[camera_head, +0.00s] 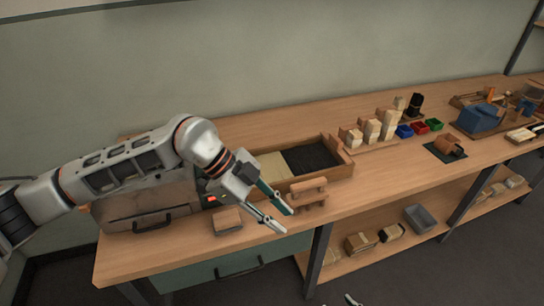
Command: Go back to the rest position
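My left gripper (287,222) reaches in from the left over the front edge of the wooden workbench (385,187). Its two fingers are apart with nothing visible between them, so it is open and empty. A small wooden stand (309,190) is just right of its fingers. A wooden block (228,220) lies on the bench to its left. A small grey tip (353,300) at the bottom edge may be part of my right gripper; the rest is out of view.
A wooden tray (344,157) with light and dark bristle material lies behind the gripper. Pale block stacks (371,132), blue, red and green bins (419,127) and a blue box (479,118) stand farther right. A lower shelf (335,262) holds boxes and a grey tray (424,219).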

